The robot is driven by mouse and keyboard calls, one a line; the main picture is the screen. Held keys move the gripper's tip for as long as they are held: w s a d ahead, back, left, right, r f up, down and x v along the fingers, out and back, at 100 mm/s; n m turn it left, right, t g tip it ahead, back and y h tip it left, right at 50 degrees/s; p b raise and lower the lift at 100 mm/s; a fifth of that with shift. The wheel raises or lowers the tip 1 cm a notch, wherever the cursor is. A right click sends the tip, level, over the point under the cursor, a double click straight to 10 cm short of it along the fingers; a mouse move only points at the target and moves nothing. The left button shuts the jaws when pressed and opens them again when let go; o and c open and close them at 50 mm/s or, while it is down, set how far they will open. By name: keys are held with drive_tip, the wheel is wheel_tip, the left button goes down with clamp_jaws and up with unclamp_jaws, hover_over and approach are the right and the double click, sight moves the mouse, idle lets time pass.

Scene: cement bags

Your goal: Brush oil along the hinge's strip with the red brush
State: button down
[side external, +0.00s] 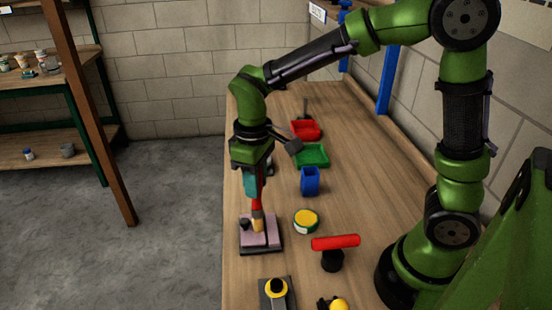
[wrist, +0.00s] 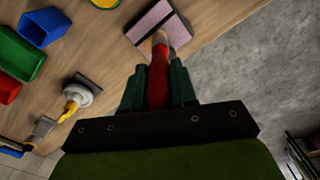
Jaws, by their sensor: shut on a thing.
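My gripper (side external: 254,186) points down and is shut on the red handle of the brush (side external: 257,206). In the wrist view, the brush (wrist: 158,78) sits between the two dark green fingers of my gripper (wrist: 157,88). The brush's pale tip is at the hinge (side external: 270,239), a pinkish plate on a dark base near the table's left edge. The hinge also shows in the wrist view (wrist: 150,24), with a dark strip across it. The brush tip overlaps the plate in both views; I cannot tell whether it touches. No oil can be made out on the strip.
A yellow-topped round tin (side external: 305,221) stands right of the hinge. Blue (side external: 310,182), green (side external: 312,156) and red (side external: 305,130) bins stand farther back.

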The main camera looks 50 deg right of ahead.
idle(0.4)
drive_tip(key=s+a, duration=0.2)
drive_tip(key=shift+s+a, duration=0.3)
drive_tip(key=shift+w+d, duration=0.1)
drive_tip(key=shift+w, duration=0.05)
idle(0.4)
drive_tip(key=shift+w+d, duration=1.35)
drive_tip(key=shift+d, duration=0.05)
drive_tip(key=shift+w+d, duration=1.2)
drive_tip(key=shift+w, duration=0.05)
